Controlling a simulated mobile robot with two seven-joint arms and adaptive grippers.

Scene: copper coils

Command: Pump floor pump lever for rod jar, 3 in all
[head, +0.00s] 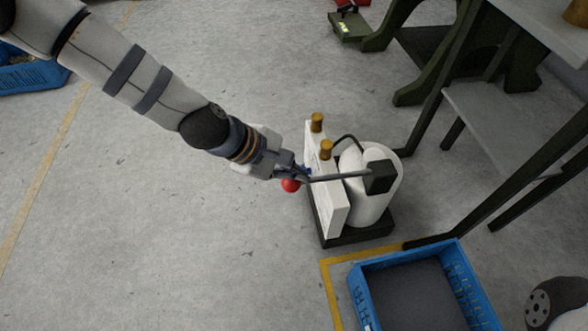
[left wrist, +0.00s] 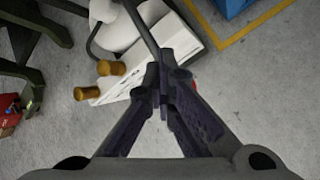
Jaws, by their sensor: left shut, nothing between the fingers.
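The floor pump (head: 370,185) stands upright on a dark base, with a white rounded body, a white front panel and a black block on top. Its grey lever (head: 340,178) runs roughly level from the block to the left and ends at a red ball knob (head: 290,185). My left gripper (head: 298,172) is shut and empty at the lever's knob end, partly covering it. In the left wrist view the shut fingertips (left wrist: 160,78) overlap the lever (left wrist: 140,25); I cannot tell whether they touch it. My right gripper is out of view. I cannot identify the rod jar.
Two brass-coloured caps (head: 326,149) sit on the panel's top. A blue crate (head: 462,275) stands in front of the pump, by yellow floor tape (head: 328,290). A dark-legged table (head: 520,130) is at the right. The floor to the left is open.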

